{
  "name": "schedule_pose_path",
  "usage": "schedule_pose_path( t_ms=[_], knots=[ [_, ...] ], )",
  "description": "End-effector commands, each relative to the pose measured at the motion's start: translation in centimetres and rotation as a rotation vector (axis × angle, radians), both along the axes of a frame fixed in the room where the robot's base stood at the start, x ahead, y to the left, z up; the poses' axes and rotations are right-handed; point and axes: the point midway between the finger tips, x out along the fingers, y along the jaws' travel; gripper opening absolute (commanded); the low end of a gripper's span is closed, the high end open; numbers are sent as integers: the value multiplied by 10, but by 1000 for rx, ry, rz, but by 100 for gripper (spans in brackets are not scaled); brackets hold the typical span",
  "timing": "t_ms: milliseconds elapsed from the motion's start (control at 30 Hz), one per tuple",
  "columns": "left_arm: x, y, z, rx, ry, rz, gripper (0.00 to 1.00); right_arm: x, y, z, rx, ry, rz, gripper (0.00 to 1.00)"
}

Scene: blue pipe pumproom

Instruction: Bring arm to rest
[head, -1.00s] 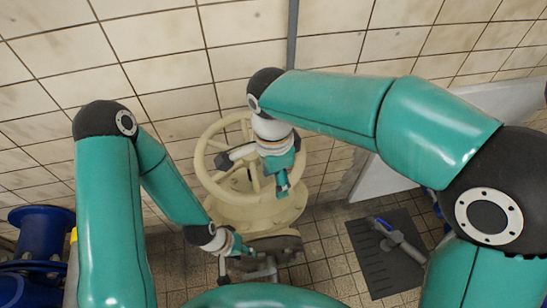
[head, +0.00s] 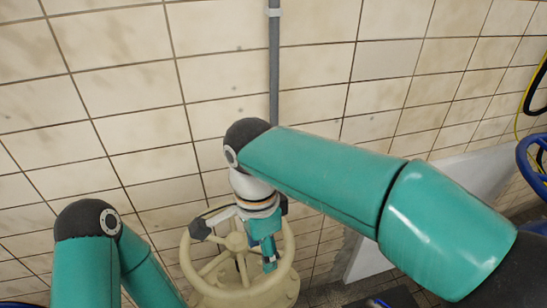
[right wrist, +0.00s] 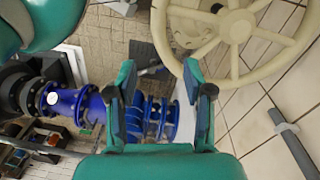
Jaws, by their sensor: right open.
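My right gripper (head: 262,252) hangs in front of the cream handwheel (head: 189,262) in the head view. In the right wrist view the right gripper (right wrist: 160,80) is open, its two teal fingers apart with nothing held between them. The handwheel (right wrist: 235,32) shows there beyond the fingers, to the upper right, not between the jaws. My right arm reaches in from the right with its elbow bent and its wrist pointing down. My left arm stands bent at the lower left of the head view; its gripper is out of the picture.
A vertical grey pipe (head: 274,70) runs up the tiled wall. A pale panel (head: 470,185) leans or stands at the right. A blue handwheel (head: 536,165) and a yellow and black cable (head: 533,85) are at the right edge. Blue pipework (right wrist: 75,104) shows in the wrist view.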

Motion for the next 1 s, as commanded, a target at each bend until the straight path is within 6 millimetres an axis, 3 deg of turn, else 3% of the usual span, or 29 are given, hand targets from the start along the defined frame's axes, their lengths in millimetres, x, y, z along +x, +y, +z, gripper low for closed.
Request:
schedule_pose_path(
  t_ms=[167, 267, 333, 433, 567, 700, 800, 900, 1000],
  knots=[
    [0, 0, 0, 0, 0, 0, 37, 11, -16, -8, -4, 20, -46, 52],
    [0, 0, 0, 0, 0, 0, 37, 28, -43, -30, -21, 70, -120, 52],
    [0, 0, 0, 0, 0, 0, 37, 32, -72, -58, -54, 144, -181, 52],
    [0, 0, 0, 0, 0, 0, 37, 21, -117, -113, -97, 289, -273, 52],
    [0, 0, 0, 0, 0, 0, 37, -12, -159, -198, -40, 447, -311, 52],
    [0, 0, 0, 0, 0, 0, 37, -69, -180, -283, 155, 519, -222, 52],
    [0, 0, 0, 0, 0, 0, 37, -107, -180, -324, 306, 472, -109, 52],
    [0, 0, 0, 0, 0, 0, 37, -135, -174, -349, 416, 363, 38, 52],
    [0, 0, 0, 0, 0, 0, 37, -146, -167, -362, 467, 205, 234, 52]
  ],
)
